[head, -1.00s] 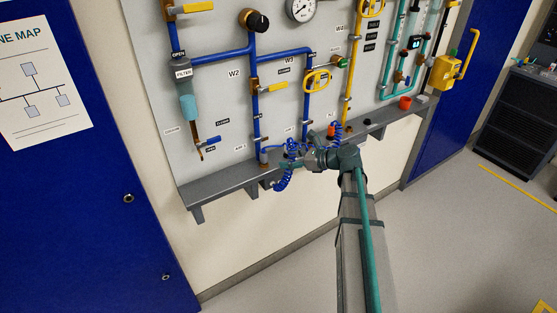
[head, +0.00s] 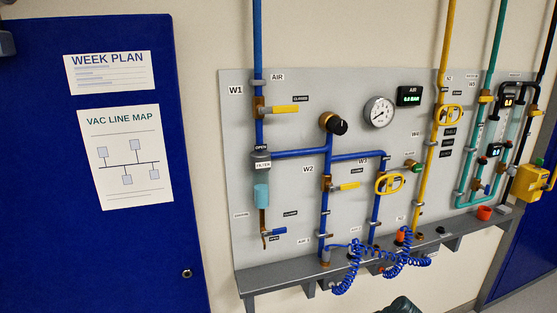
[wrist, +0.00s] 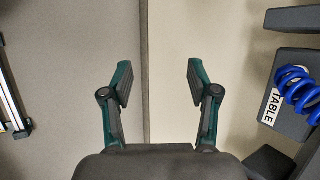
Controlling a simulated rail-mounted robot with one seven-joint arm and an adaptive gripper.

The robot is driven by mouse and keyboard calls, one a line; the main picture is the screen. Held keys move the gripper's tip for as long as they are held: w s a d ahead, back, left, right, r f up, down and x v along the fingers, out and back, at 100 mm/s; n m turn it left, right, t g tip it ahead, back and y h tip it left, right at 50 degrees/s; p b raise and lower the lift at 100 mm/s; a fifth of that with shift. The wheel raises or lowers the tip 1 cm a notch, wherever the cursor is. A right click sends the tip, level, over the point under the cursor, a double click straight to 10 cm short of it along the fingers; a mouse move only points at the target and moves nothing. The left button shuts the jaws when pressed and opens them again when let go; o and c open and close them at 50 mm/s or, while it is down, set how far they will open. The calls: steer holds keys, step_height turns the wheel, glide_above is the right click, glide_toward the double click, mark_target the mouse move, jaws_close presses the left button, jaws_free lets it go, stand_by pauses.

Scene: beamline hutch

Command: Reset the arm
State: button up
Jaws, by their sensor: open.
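My gripper (wrist: 159,82) is open in the wrist view, with its two green and grey fingers spread and nothing between them. It faces plain beige and grey surfaces. In the head view only a dark piece of my arm shows at the bottom edge, below the shelf, and the gripper itself is out of sight. A blue coiled hose (head: 349,268) hangs over the front of the grey shelf (head: 278,277). Part of a blue coil (wrist: 296,90) also shows at the right of the wrist view, apart from the fingers.
The grey panel (head: 290,105) carries blue, yellow and teal pipes, yellow-handled valves and a round gauge (head: 379,112). A blue door (head: 60,250) with posters stands at the left.

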steer(key=s+a+f+n+g+h, duration=0.2)
steer(key=s+f+n+g, duration=0.15)
steer(key=s+f, duration=0.55)
steer(key=s+a+f+n+g+h, duration=0.1)
steer(key=s+a+f+n+g, duration=0.15)
steer(key=s+f+n, duration=0.45)
steer(key=s+a+f+g+h, duration=0.1)
steer(key=s+f, duration=0.1)
steer(key=s, duration=0.6)
steer(key=s+a+f+n+g+h, duration=0.1)
steer(key=s+f+g, duration=0.1)
steer(key=s, duration=0.6)
steer(key=s+a+f+n+g, duration=0.1)
steer(key=s+f, duration=0.3)
steer(key=s, duration=0.4)
steer(key=shift+s+a+f+g+h, duration=0.15)
steer(key=shift+a+g+h, duration=0.15)
steer(key=shift+h, duration=0.1)
